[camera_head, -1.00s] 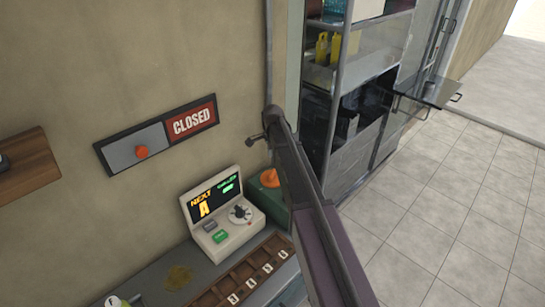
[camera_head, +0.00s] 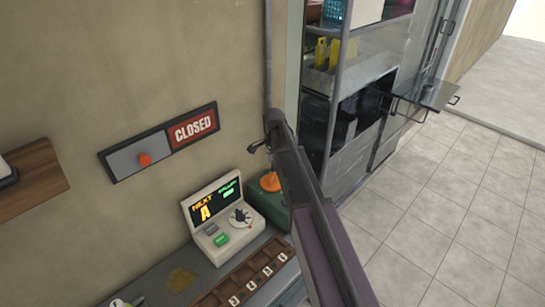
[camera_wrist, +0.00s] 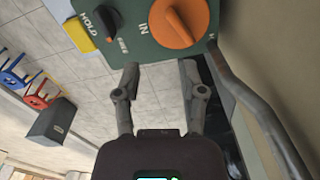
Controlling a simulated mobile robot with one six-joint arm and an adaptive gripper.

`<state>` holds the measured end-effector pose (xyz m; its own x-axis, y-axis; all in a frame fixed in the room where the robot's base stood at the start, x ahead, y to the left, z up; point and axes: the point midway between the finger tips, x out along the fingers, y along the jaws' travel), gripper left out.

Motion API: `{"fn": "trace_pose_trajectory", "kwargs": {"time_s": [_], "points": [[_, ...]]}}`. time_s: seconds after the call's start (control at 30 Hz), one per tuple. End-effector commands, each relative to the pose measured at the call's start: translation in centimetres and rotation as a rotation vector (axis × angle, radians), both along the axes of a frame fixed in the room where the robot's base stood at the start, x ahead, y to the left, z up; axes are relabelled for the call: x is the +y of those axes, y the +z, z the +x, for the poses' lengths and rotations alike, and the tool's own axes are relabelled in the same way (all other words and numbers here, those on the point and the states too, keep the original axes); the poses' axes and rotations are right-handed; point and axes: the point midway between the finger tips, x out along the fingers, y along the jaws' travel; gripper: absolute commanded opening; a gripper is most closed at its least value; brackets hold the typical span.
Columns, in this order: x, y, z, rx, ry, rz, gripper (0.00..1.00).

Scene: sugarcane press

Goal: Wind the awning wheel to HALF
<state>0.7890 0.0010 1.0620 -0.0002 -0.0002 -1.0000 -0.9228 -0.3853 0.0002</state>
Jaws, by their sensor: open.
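A green box (camera_wrist: 145,45) fills the top of the wrist view. On it is a large orange knob (camera_wrist: 172,22) with the word IN beside it, which looks like the awning wheel. A small black dial (camera_wrist: 108,22) marked HOLD is to its left. My gripper (camera_wrist: 159,67) is open and empty, its two fingers pointing at the box, with the knob just beyond the fingertips. I cannot tell if they touch the box. In the head view the orange knob (camera_head: 270,181) shows on the green box beside my arm, which hides part of the box. No HALF mark is legible.
A CLOSED sign (camera_head: 193,128) hangs on the wall. A console with a lit screen (camera_head: 215,199) stands left of the green box, above a wooden tray (camera_head: 245,272). A metal shelf unit (camera_head: 345,72) stands right. A grey pipe (camera_wrist: 262,115) runs close by my right finger.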

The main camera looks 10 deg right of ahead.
Motion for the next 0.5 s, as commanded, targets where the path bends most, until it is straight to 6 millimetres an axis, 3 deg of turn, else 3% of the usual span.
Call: {"fn": "trace_pose_trajectory", "kwargs": {"time_s": [0.5], "points": [[0.0,-3.3,-7.0,0.0,0.306,0.0,0.53]]}}
